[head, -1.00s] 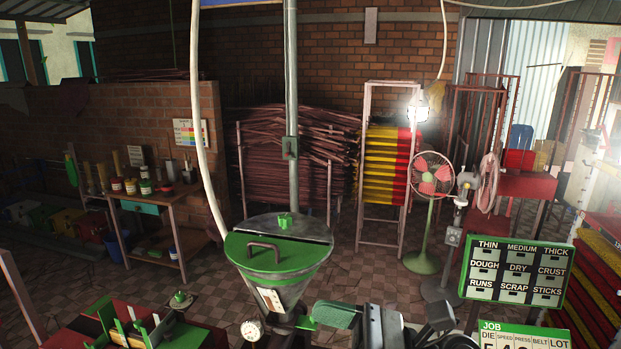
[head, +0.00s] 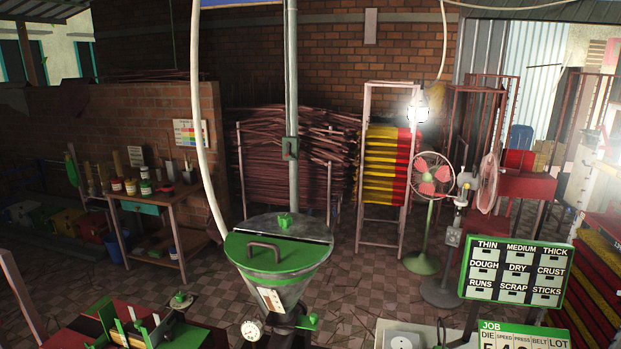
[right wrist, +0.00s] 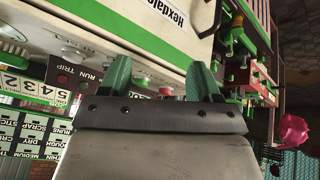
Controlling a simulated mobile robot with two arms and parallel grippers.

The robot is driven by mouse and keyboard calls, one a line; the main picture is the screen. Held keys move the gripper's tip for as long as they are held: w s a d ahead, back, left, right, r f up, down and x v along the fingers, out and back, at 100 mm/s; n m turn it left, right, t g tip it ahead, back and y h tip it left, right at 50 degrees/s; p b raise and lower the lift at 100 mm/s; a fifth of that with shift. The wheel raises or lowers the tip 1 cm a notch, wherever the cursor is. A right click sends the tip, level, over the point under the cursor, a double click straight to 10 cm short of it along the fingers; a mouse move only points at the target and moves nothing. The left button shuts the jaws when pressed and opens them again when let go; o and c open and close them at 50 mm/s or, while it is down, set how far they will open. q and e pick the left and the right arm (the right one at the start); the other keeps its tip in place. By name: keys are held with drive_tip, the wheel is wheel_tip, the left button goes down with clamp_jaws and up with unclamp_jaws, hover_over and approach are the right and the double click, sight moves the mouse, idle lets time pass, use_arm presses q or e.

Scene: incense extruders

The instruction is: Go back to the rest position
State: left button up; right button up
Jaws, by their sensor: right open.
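My right gripper (right wrist: 163,80) shows in the right wrist view with its two green fingers spread apart and nothing between them. Beyond the fingers is a white machine housing (right wrist: 110,25) with a green stripe and the lettering "Hexdale". The gripper's distance from the housing is hard to judge. My right arm and gripper do not show in the head view now. My left gripper is not in either view. In the head view, a hopper with a green lid (head: 277,243) stands at the centre front.
A small pressure gauge (head: 251,330) sits at the hopper's base. A green-framed board (head: 516,272) and a JOB sign (head: 523,336) stand at the right front. Fans (head: 434,175), a drying rack (head: 386,165) and a work table (head: 160,203) stand farther back. Tiled floor lies between.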

drive_tip(key=s+f+m+g, duration=0.2)
drive_tip(key=s+g, duration=0.1)
drive_tip(key=s, duration=0.3)
wheel_tip(320, 180, down, 36)
drive_tip(key=s+g+b, duration=0.1)
drive_tip(key=b, duration=0.7)
drive_tip(key=s+d+f+n+g+b, duration=0.1)
drive_tip(key=s+f+b, duration=0.3)
drive_tip(key=s+f, duration=1.1)
wheel_tip(320, 180, down, 3)
drive_tip(key=shift+d+f, duration=0.2)
drive_tip(key=shift+d, duration=0.65)
